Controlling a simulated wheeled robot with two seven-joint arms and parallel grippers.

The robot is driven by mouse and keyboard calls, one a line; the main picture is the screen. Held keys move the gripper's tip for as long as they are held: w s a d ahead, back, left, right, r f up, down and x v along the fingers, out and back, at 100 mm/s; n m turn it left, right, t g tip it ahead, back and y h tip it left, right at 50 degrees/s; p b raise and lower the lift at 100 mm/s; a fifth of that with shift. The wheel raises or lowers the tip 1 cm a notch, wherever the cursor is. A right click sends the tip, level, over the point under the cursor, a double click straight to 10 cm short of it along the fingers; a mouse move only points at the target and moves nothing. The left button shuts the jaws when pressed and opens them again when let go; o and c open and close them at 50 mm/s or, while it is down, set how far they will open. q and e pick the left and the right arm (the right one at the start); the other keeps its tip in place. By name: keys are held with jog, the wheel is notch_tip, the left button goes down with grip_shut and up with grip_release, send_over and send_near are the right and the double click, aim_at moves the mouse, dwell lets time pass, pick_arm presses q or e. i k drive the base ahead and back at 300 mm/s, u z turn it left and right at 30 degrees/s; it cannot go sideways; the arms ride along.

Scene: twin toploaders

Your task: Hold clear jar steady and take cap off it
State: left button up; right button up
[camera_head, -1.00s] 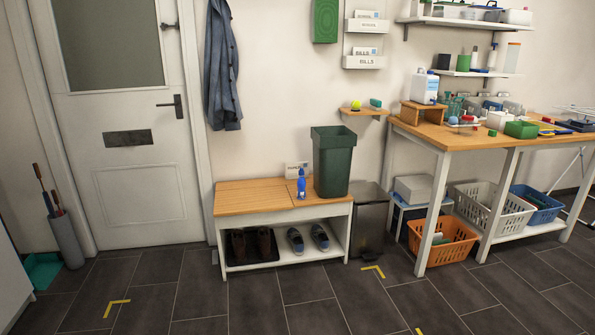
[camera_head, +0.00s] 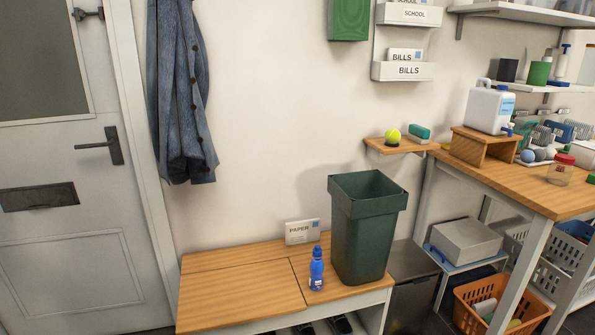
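A small clear jar with a red cap (camera_head: 560,169) stands upright on the wooden worktable (camera_head: 500,180) at the right of the head view. The cap sits on top of the jar. Neither of my grippers shows in the view, so nothing is seen touching the jar.
A white jug (camera_head: 489,109) stands on a wooden riser (camera_head: 482,147) left of the jar. An orange basket (camera_head: 492,310) sits below the table.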

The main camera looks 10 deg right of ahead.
aim_at(559, 174)
jog(key=i, duration=0.55)
jog(key=z, duration=2)
jog(key=i, duration=0.4)
jog(key=u, duration=0.1)
jog(key=i, duration=0.95)
jog(key=z, duration=1.8)
jog(key=i, duration=0.55)
jog(key=u, duration=1.3)
